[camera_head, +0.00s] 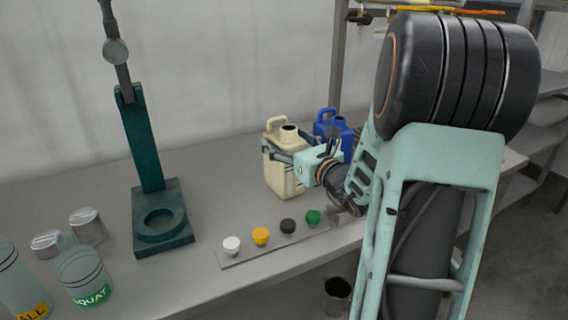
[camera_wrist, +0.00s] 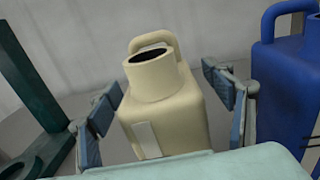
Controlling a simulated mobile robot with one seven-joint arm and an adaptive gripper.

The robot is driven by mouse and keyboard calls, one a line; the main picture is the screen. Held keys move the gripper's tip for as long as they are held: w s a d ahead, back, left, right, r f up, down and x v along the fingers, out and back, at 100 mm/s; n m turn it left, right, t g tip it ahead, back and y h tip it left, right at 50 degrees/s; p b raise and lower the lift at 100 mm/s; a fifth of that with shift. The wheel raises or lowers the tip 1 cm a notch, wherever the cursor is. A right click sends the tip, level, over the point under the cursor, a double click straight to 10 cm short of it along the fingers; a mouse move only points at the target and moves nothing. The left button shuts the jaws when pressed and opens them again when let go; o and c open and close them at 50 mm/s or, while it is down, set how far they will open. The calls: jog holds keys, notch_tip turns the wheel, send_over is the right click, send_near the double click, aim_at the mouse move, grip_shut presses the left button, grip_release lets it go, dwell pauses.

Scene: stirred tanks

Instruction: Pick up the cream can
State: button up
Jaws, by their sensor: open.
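The cream can (camera_head: 283,166) stands upright on the grey bench, with an open dark mouth and a loop handle at the back. In the wrist view the cream can (camera_wrist: 168,108) sits between the two fingers of my gripper (camera_wrist: 165,112). The fingers are spread, one on each side of the can. In the head view my gripper (camera_head: 282,154) is around the upper part of the can. A small gap shows on the right in the wrist view. I cannot tell whether the left finger touches the can.
A blue can (camera_head: 335,130) stands close behind and right of the cream can; it also shows in the wrist view (camera_wrist: 285,85). White, yellow, black and green caps (camera_head: 261,236) sit on a strip in front. A dark green stand (camera_head: 150,160) and several canisters (camera_head: 88,225) are left.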

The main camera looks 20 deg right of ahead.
jog(key=shift+c, duration=0.5)
jog(key=c, duration=1.7)
jog(key=shift+r, duration=0.1)
